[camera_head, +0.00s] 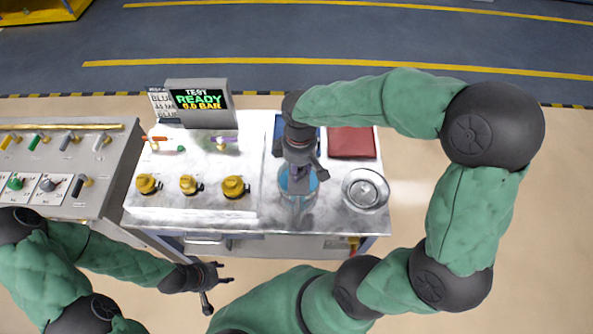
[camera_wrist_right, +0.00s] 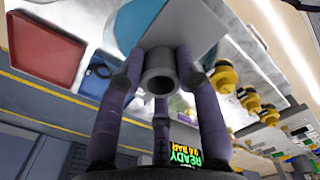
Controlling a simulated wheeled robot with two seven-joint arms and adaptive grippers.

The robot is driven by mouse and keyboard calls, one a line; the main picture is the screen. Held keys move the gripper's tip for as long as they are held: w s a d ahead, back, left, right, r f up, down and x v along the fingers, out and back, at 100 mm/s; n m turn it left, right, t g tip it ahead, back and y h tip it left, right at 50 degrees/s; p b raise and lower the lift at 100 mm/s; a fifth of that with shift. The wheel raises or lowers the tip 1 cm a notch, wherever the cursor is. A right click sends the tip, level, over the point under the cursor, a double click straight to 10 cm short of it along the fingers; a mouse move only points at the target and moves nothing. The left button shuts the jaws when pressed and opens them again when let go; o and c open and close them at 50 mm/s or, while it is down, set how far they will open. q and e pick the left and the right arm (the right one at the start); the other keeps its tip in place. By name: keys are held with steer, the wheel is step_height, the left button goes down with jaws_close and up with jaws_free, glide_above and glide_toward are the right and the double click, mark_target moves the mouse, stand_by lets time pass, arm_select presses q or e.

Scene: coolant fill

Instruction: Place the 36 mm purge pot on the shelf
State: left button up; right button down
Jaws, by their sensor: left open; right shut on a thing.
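My right gripper (camera_head: 299,172) points down over the right half of the bench. Its fingers are shut on a pot (camera_head: 290,188), which looks clear and blue and is partly hidden by the hand. In the right wrist view the fingers (camera_wrist_right: 160,80) close around a grey round neck (camera_wrist_right: 160,68), with a pale blue surface beyond it. I cannot tell whether the pot touches the bench top. A lower shelf (camera_head: 290,245) shows partly under the bench front. My left gripper (camera_head: 222,276) is open and empty, in front of the bench.
The bench (camera_head: 255,212) carries a display (camera_head: 202,104) reading READY and several brass fittings (camera_head: 189,185). A red tray (camera_head: 352,143) lies behind the pot, beside a blue one partly hidden by my arm. A round metal dish (camera_head: 366,190) stands to the right. A valve panel (camera_head: 60,160) is at left.

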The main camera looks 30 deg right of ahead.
steer(key=w+f, duration=0.1)
steer(key=f, duration=0.1)
steer(key=w+d+f, duration=0.1)
steer(key=w+f, duration=0.1)
steer(key=shift+w+d+f, duration=0.1)
steer(key=shift+w+f, duration=0.15)
steer(key=shift+f, duration=0.05)
steer(key=shift+w+f+b, duration=0.1)
steer(key=shift+f+b, duration=0.4)
steer(key=shift+f, duration=1)
steer(key=shift+f, duration=0.2)
steer(key=c, duration=0.9)
jaws_free()
steer(key=shift+o, duration=0.2)
